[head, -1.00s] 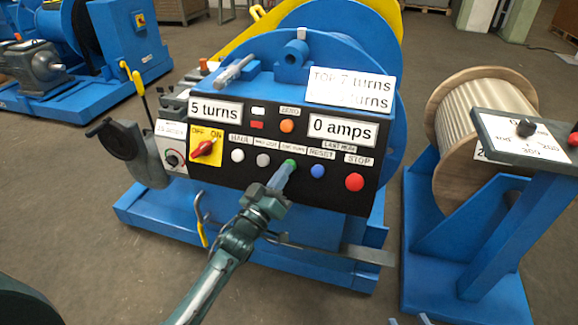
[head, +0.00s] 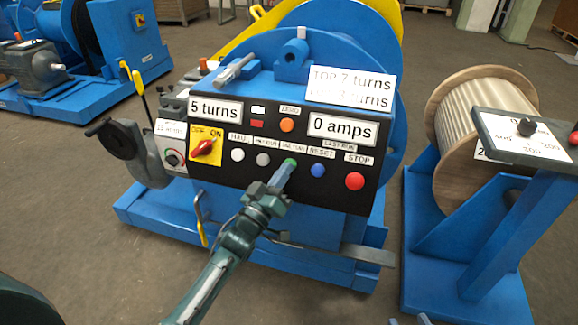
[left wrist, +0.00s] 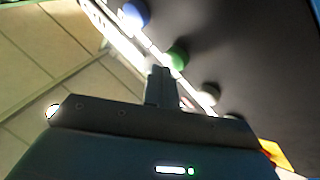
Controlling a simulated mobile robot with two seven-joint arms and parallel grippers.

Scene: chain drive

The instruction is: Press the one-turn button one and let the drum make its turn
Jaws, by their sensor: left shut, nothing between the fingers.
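The black control panel (head: 330,190) on the blue winch faces me. Its green button (head: 292,161), under a small label that seems to read one turn, is partly covered by my left fingertips. My left gripper (head: 286,171) is shut and empty, its tips at the button. In the left wrist view the shut fingers (left wrist: 162,75) point just beside the green button (left wrist: 176,56); I cannot tell whether they touch it or it is pressed. The blue drum (head: 388,130) stands behind the panel, partly hidden. The turns display (head: 214,111) reads 5 turns. My right gripper's tips (head: 409,321) show apart at the bottom edge.
Close by are a grey button (head: 263,159), a blue button (head: 318,171), a red stop button (head: 355,182) and a red-yellow switch (head: 204,147). The amps display (head: 342,129) reads 0. A wooden spool (head: 482,110) on a blue stand is right, with floor between.

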